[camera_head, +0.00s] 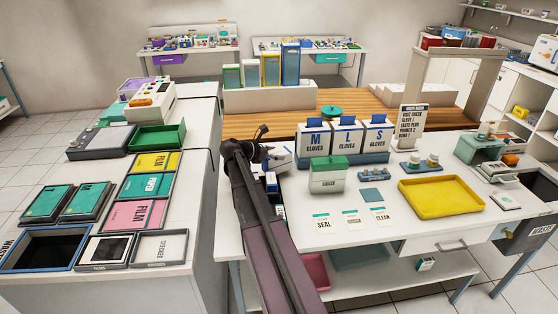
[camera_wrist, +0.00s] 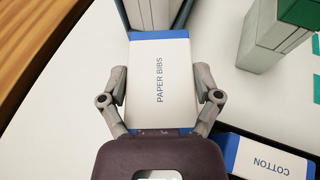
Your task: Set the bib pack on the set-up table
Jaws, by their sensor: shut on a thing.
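The bib pack (camera_wrist: 160,75) is a white box with blue ends, marked PAPER BIBS. It fills the space between the fingers of my gripper (camera_wrist: 160,84) in the wrist view, with a finger against each side. The pack (camera_head: 281,159) shows there as a small white box, partly hidden by my gripper. I cannot tell whether it touches the table top. Which surface is the set-up table is not labelled.
A box marked COTTON (camera_wrist: 271,160) lies close by, lower right in the wrist view. Glove boxes (camera_head: 345,138), a green-lidded box (camera_head: 324,176) and a yellow tray (camera_head: 441,197) stand on the white table. A left counter (camera_head: 190,190) holds film boxes and trays.

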